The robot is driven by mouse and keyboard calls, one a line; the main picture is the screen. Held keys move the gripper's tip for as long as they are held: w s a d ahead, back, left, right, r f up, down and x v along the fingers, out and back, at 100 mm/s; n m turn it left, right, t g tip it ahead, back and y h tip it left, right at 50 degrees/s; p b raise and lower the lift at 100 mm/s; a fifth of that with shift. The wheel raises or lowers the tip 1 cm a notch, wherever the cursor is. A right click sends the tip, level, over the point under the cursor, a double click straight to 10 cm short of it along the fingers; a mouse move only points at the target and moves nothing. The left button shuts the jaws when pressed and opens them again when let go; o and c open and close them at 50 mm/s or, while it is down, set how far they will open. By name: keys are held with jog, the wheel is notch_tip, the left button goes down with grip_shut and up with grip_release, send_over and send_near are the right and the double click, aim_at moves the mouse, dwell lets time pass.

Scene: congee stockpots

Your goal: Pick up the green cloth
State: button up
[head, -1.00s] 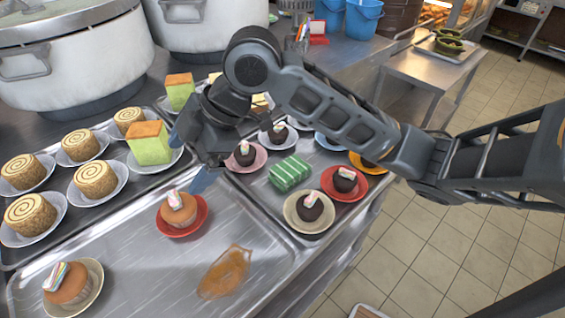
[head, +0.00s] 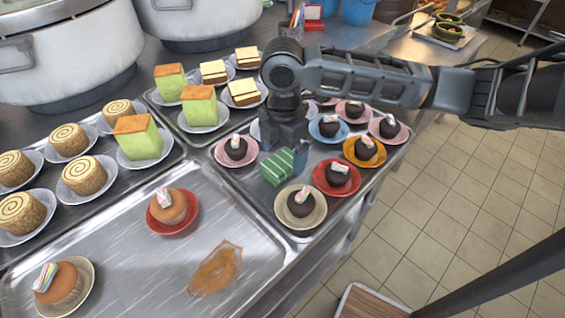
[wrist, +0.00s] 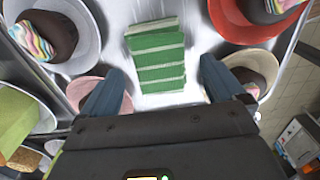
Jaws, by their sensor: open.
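The green cloth (head: 279,167) is a folded bundle with pale stripes. It lies on a metal tray among small plates of dark cupcakes. It also shows in the wrist view (wrist: 156,55), just ahead of the fingertips and between their lines. My gripper (head: 284,153) is at the far side of the cloth in the head view, pointing down. In the wrist view my gripper (wrist: 162,88) is open, with one blue-grey finger on each side and nothing between them. The gap to the cloth in height is hard to tell.
Plated cupcakes crowd the cloth: a pink plate (head: 225,157), a cream plate (head: 285,211) and a red plate (head: 325,184). Green-sided cakes (head: 138,141) stand to the left. A brown spill (head: 216,268) lies on the near tray (head: 130,232). Large stockpots (head: 70,60) stand behind.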

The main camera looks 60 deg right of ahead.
aim_at(282, 165)
jog(key=shift+f, duration=1.3)
jog(key=shift+c, duration=0.4)
jog(key=c, duration=1.1)
